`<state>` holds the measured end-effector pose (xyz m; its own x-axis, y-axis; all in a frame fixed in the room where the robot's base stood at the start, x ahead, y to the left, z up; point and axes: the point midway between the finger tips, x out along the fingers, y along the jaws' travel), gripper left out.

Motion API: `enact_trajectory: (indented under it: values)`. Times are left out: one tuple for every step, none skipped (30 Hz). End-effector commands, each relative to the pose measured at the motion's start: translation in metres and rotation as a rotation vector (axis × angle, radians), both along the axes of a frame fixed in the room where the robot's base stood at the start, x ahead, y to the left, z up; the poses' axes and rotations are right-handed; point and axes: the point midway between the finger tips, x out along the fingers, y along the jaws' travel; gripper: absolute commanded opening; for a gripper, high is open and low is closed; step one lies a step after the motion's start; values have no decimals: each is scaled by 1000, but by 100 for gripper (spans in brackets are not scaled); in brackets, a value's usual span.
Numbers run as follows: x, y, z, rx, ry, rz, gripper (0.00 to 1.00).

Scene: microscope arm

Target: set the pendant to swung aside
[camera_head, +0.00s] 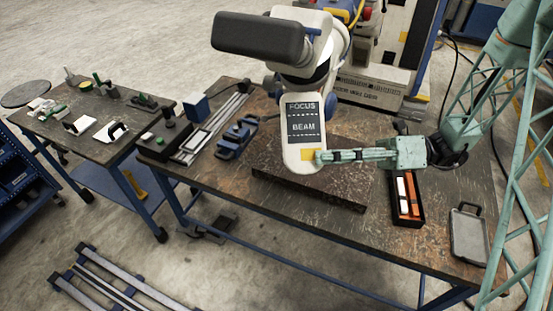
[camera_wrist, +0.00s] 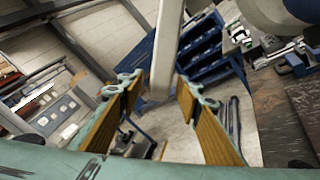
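The pendant (camera_head: 303,130) is a pale panel marked FOCUS and BEAM. It hangs below the white microscope head over the workbench. My gripper (camera_head: 318,156) comes in from the right at the pendant's lower right edge in the head view. In the wrist view, my gripper (camera_wrist: 160,86) has its two tan-padded fingers spread apart. The pendant's narrow lower end (camera_wrist: 160,82) shows between the fingertips. I cannot tell whether either fingertip touches it. The pendant's far side is hidden.
The workbench (camera_head: 340,225) carries a dark plate (camera_head: 305,187), a black tray with orange and white pieces (camera_head: 408,200), a grey lidded tray (camera_head: 468,236) and a blue vise (camera_head: 237,136). A side table (camera_head: 75,138) stands at left. Microscope head (camera_head: 258,37) overhangs.

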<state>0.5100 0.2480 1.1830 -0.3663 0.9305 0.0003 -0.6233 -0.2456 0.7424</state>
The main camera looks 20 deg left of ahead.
Motion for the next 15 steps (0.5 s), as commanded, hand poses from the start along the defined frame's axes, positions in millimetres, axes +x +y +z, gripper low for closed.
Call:
enact_trajectory:
  values:
    - [-2,5,0,0,0,1,32]
    - [-3,8,0,0,0,1,32]
    - [-5,12,0,-1,0,2,32]
    - [-6,15,0,0,0,1,32]
    - [-7,18,0,0,0,1,32]
    - [-9,21,0,-1,1,2,32]
    - [-10,24,0,-1,1,2,32]
    - [-11,27,0,-1,1,2,32]
    - [-13,31,0,-1,1,2,32]
    - [-14,35,0,-1,1,2,32]
    - [-15,37,0,-1,1,2,32]
    - [-17,41,0,0,1,1,32]
    - [-18,44,0,0,1,1,32]
    - [-19,47,0,0,1,2,32]
    - [-21,51,0,1,0,2,32]
